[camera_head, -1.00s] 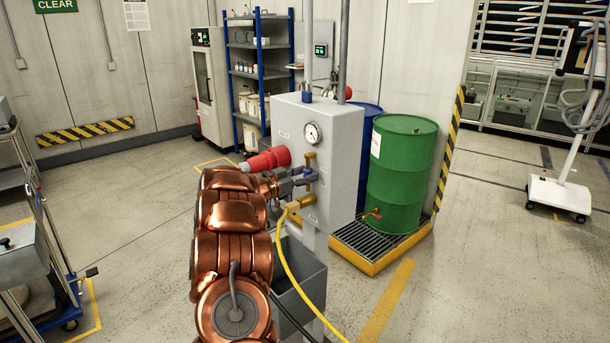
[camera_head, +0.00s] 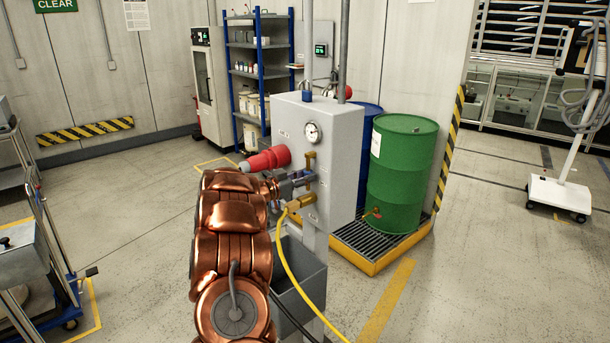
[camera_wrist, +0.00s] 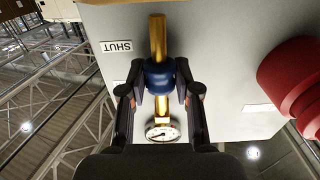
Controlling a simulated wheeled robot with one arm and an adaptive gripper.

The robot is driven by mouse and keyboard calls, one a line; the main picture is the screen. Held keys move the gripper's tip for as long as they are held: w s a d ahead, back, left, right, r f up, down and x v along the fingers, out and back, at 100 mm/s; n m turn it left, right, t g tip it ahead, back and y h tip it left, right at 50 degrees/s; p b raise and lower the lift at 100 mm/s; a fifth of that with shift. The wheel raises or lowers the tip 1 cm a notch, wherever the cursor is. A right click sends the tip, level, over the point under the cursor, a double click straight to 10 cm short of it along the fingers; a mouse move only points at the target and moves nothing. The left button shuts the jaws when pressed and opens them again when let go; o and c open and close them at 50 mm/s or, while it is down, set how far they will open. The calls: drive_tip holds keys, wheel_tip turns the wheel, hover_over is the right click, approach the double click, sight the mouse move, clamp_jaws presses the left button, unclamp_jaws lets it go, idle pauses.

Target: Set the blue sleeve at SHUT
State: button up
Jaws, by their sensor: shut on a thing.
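The blue sleeve (camera_wrist: 159,76) sits around a brass rod (camera_wrist: 158,38) on the grey panel. My gripper (camera_wrist: 160,88) is shut on it in the wrist view, one finger on each side. The wrist view is upside down against the head view. The SHUT label (camera_wrist: 116,47) lies beside the rod, on the side of the sleeve away from the gauge. The sleeve is not level with this label but closer to the gauge. In the head view my gripper (camera_head: 302,181) is at the rod below the gauge and largely covers the sleeve.
A pressure gauge (camera_head: 313,132) is on the grey box (camera_head: 340,145) above the rod. A red connector (camera_head: 267,160) sticks out close to my wrist. A yellow hose (camera_head: 285,260) hangs below. A green drum (camera_head: 402,175) stands behind on a yellow-edged grate (camera_head: 372,258).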

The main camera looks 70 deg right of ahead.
sight(306, 196)
drive_tip(key=shift+s+f, duration=0.1)
drive_tip(key=shift+f, duration=1.6)
drive_tip(key=o, duration=1)
drive_tip(key=shift+r, duration=0.15)
drive_tip(key=shift+r, duration=0.1)
drive_tip(key=v, duration=0.9)
idle(0.6)
